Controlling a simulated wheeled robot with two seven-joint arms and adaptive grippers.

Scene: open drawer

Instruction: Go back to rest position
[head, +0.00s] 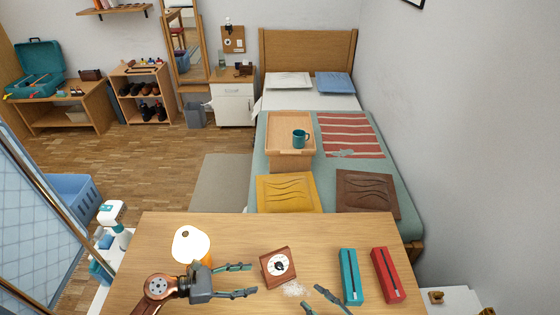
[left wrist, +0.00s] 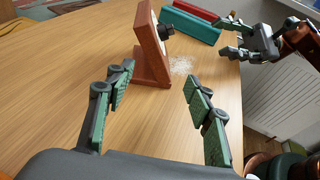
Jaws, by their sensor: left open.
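My left gripper (head: 253,279) reaches over the wooden table from the left with its two green-padded fingers apart and nothing between them. Its fingers also frame bare table in the left wrist view (left wrist: 158,88). A brown wooden piece with a white dial and black knob (head: 278,265) stands just beyond and right of the left fingertips, apart from them. My right gripper (head: 311,295) shows only partly at the bottom edge of the head view. In the left wrist view it is at the upper right (left wrist: 232,38), fingers spread and empty.
The table (head: 220,230) also holds a white-topped orange container (head: 191,244) near my left wrist, a teal box (head: 351,276) and a red box (head: 387,275). White bits (head: 294,289) lie before the dial piece. The back of the table is mostly clear; a bed stands beyond.

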